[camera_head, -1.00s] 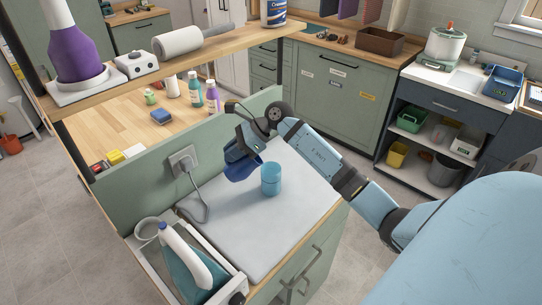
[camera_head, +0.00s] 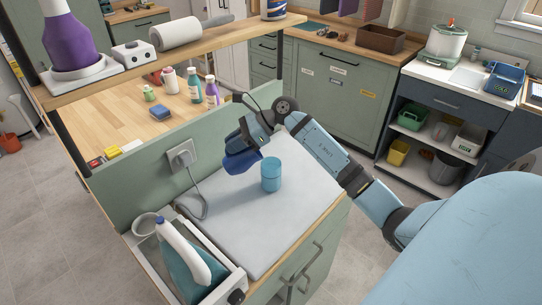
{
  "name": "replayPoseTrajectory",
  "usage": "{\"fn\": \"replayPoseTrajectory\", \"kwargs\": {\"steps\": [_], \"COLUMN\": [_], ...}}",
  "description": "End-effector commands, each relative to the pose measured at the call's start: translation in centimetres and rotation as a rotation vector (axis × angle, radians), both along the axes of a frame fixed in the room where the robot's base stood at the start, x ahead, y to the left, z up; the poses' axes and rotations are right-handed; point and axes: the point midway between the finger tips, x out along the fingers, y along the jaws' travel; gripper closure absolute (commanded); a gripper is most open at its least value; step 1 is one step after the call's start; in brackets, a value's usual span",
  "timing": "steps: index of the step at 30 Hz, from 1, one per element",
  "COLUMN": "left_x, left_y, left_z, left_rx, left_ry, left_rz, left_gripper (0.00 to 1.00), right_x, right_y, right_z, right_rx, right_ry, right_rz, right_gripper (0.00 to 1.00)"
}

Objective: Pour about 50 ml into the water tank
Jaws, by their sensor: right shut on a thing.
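A light blue cylinder (camera_head: 271,175) stands upright on the pale grey top of the green cabinet; it may be the water tank. My right gripper (camera_head: 254,144) is above and left of it, shut on a dark blue cup-like vessel (camera_head: 241,162). The vessel is tilted and held above the cabinet top, close beside the cylinder and apart from it. Its inside is hidden, and I cannot see any stream of water or a level. The fingertips are partly hidden by the wrist and the vessel. My left gripper is not in view.
A grey cord runs from a wall socket (camera_head: 181,155) on the green panel behind. The cabinet top (camera_head: 245,235) in front of the cylinder is clear.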

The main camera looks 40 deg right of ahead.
Motion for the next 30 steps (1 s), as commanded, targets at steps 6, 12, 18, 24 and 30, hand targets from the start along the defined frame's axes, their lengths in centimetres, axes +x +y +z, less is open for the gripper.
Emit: {"fn": "replayPoseTrajectory", "kwargs": {"steps": [6,12,18,24,30], "left_x": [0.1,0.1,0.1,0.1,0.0], "left_y": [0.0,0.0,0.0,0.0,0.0], "left_z": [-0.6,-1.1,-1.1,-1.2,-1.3], "left_rx": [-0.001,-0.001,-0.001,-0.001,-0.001], "left_ry": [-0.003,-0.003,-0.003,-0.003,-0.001], "left_rz": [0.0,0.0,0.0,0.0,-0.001], "left_gripper": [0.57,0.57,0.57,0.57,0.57], "right_x": [-0.1,-0.2,-0.2,-0.2,-0.2], "right_y": [-0.2,-0.3,-0.3,-0.4,-0.4], "right_z": [0.2,0.4,0.6,0.6,0.6], "right_rx": [0.025,0.047,0.051,0.053,0.054], "right_ry": [-0.016,-0.029,-0.03,-0.032,-0.032], "right_rz": [-0.001,-0.001,0.0,0.0,0.0], "right_gripper": [1.0,1.0,1.0,1.0,1.0]}}
